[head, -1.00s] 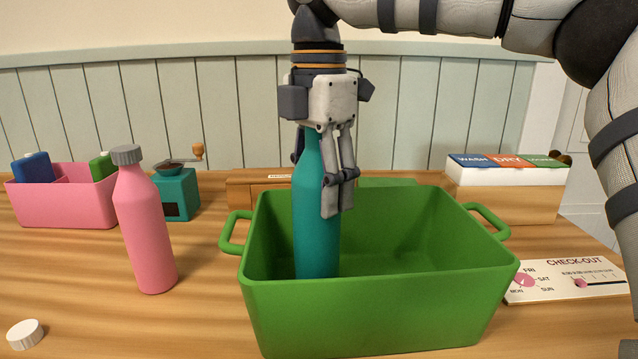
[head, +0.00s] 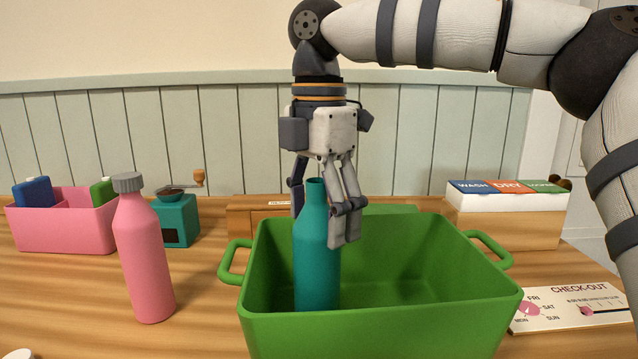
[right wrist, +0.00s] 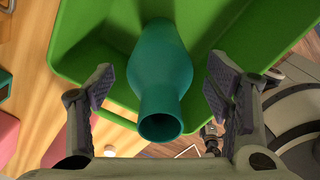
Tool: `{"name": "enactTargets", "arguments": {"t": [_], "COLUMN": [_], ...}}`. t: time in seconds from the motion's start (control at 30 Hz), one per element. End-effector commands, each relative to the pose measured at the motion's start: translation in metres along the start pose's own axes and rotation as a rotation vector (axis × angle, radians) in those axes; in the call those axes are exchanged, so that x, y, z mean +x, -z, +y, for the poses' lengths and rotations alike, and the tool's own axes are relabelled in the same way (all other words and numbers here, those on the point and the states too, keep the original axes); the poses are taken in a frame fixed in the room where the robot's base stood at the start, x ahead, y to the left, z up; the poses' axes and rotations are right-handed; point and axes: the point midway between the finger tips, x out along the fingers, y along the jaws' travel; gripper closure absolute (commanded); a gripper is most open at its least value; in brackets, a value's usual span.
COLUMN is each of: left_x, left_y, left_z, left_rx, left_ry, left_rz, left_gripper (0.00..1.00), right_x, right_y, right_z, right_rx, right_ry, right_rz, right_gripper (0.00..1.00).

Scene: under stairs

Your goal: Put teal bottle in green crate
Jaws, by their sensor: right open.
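The teal bottle (head: 316,250) stands upright inside the green crate (head: 385,325), in its left part, with its uncapped neck above the rim. My right gripper (head: 322,222) is open around the upper part of the bottle, with a finger on either side. In the right wrist view the bottle (right wrist: 162,85) shows between the two spread fingers, with a gap on both sides, and the crate (right wrist: 90,50) lies beneath it. The bottle's base is hidden by the crate's front wall in the head view. My left gripper is not in view.
A pink bottle (head: 142,255) with a grey cap stands left of the crate. A pink bin (head: 65,232), a teal grinder (head: 178,220) and a wooden box (head: 505,223) stand behind. A check-out card (head: 570,308) lies at the right. The crate's right part is empty.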

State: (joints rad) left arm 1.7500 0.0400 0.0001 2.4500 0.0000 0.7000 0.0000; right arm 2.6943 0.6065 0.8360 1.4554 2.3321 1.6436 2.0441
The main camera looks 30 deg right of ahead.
Motion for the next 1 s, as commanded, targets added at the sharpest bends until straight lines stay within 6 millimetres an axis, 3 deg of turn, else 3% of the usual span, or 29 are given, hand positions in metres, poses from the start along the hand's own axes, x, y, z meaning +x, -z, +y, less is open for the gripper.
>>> {"name": "enactTargets", "arguments": {"t": [0.3, 0.4, 0.6, 1.0], "left_x": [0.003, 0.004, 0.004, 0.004], "left_y": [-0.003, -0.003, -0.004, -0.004], "left_z": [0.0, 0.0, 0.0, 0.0], "left_rx": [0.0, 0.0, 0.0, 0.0], "left_ry": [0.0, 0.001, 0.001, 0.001], "left_rz": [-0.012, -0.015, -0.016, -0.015], "left_gripper": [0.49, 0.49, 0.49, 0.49], "right_x": [-0.087, -0.105, -0.12, -0.121], "right_y": [0.001, 0.0, 0.0, 0.0], "right_z": [0.002, 0.002, 0.0, 0.0], "right_rx": [0.002, 0.001, -0.001, -0.001], "right_ry": [-0.004, -0.002, -0.001, -0.001], "right_rz": [0.0, -0.002, 0.0, 0.0], "right_gripper": [0.27, 0.27, 0.27, 0.27]}}
